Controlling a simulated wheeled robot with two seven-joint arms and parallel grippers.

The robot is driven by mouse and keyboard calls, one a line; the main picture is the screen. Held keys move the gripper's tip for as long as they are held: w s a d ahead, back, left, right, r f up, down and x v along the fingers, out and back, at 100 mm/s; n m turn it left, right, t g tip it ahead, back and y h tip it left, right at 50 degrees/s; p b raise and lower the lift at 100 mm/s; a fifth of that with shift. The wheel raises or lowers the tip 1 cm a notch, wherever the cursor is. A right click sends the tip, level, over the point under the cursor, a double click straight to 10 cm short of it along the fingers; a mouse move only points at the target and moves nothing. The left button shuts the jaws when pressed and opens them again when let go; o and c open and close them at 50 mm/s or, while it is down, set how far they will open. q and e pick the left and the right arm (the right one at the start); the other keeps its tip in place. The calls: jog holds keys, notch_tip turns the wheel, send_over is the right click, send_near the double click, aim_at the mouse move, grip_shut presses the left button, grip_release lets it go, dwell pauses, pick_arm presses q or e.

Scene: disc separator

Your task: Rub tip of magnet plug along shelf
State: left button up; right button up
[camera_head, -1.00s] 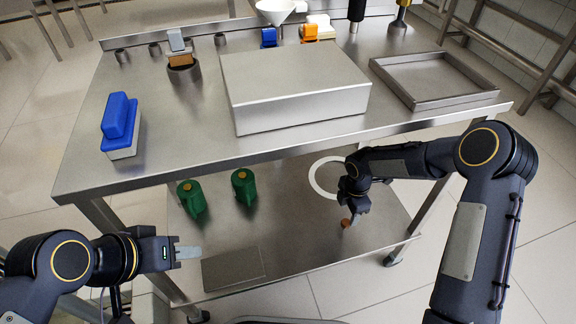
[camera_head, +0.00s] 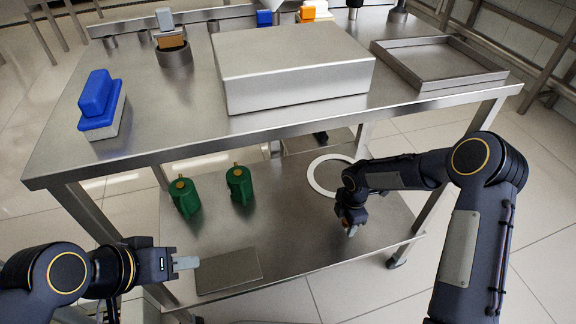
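The lower shelf (camera_head: 290,240) is a bare metal plate under the table. My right gripper (camera_head: 350,228) hangs low over its right part, fingers pointing down. A small copper-brown spot, possibly the magnet plug, shows at this gripper, mostly hidden by it. I cannot tell whether the fingers are closed on it or whether it touches the shelf. Two green housings with small brass-coloured tops stand on the shelf, one on the left (camera_head: 186,198) and one beside it (camera_head: 240,186). My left gripper (camera_head: 187,263) is left of the shelf's flat plate, with nothing visible in it; its finger gap is unclear.
A flat grey plate (camera_head: 228,272) lies at the shelf's front left. A white ring (camera_head: 314,180) lies near the back right. The tabletop above carries a large metal box (camera_head: 290,90), a shallow tray (camera_head: 455,88) and a blue-topped block (camera_head: 100,105). The shelf's middle is clear.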

grip_shut()
jog(key=shift+r+p, duration=2.35)
jog(key=shift+r, duration=0.7)
jog(key=shift+r+p, duration=1.9)
jog(key=shift+r, duration=0.6)
